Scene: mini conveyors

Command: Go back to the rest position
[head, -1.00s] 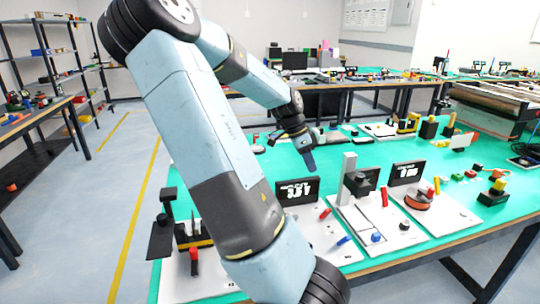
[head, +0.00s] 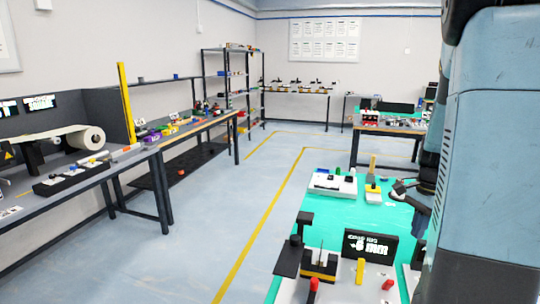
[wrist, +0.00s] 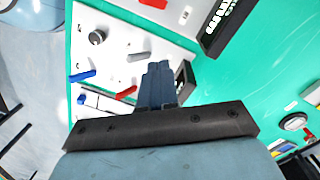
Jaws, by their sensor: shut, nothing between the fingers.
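My gripper (wrist: 158,84) shows in the wrist view with its dark blue fingers together and nothing between them. It is over the green table, in front of a white board (wrist: 120,48) with a round knob and red, blue and grey pieces. In the head view my light blue arm fills the right edge. A dark part of the arm's end shows beside it above the green tabletop, but the fingertips are not clear there.
The green table (head: 342,210) holds a black sign (head: 370,246), a black-and-yellow fixture (head: 320,264) and a white switch box (head: 333,184). A workbench (head: 130,155) and shelves (head: 232,80) stand left. The floor (head: 215,215) between is clear.

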